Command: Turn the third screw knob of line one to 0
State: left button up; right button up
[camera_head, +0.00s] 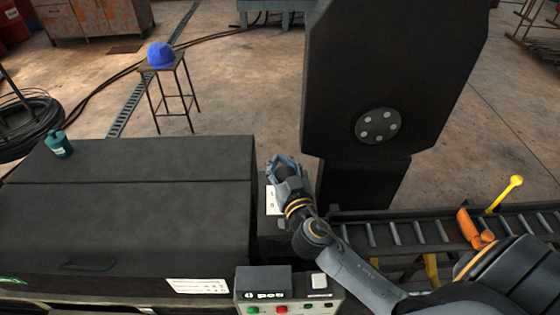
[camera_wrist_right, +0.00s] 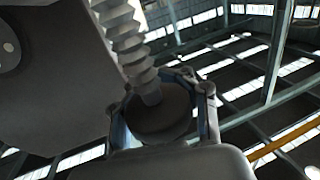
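My right gripper (camera_head: 288,165) is low in front of the black upright machine, beside a white label plate (camera_head: 271,200) with dark marks. In the right wrist view, a threaded grey screw (camera_wrist_right: 128,42) runs down to a dark round knob (camera_wrist_right: 162,115). The right gripper's fingers (camera_wrist_right: 163,108) stand around this knob, one on each side. I cannot tell whether they press on it. The knob's setting and its place in the line cannot be read. My left gripper is not in view.
A black upright machine (camera_head: 395,60) rises behind the right gripper. A large dark cabinet (camera_head: 120,220) fills the left. A control box (camera_head: 265,283) with buttons stands in front. A roller conveyor (camera_head: 385,233) with a yellow lever (camera_head: 507,190) lies to the right.

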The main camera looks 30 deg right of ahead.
aim_at(278, 179)
jog(key=shift+s+a+f+y, duration=0.1)
jog(key=shift+f+y, duration=0.1)
jog(key=shift+y, duration=0.1)
